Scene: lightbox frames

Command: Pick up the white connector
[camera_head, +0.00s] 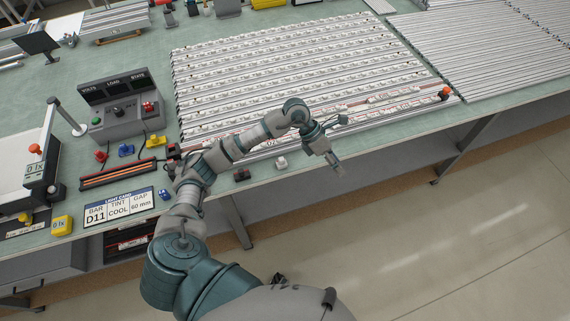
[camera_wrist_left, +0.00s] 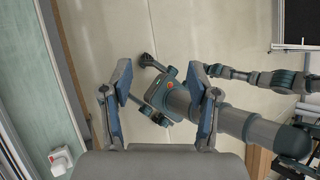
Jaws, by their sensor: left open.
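The white connector (camera_head: 281,162) is a small white block on the green bench top, near the front edge. It also shows in the left wrist view (camera_wrist_left: 61,159), at the lower left. My left gripper (camera_head: 335,167) is to the right of the connector, past the bench's front edge and apart from it. In the left wrist view its two fingers (camera_wrist_left: 166,92) are spread with nothing between them. Behind them are the floor and parts of my own body. My right gripper cannot be made out in either view.
A dark small block (camera_head: 242,174) sits left of the connector. Rows of light bars (camera_head: 300,75) cover the bench behind. A control box (camera_head: 120,105), a printed card (camera_head: 119,207) and a blue piece (camera_head: 165,194) stand left. Floor (camera_head: 430,240) in front is clear.

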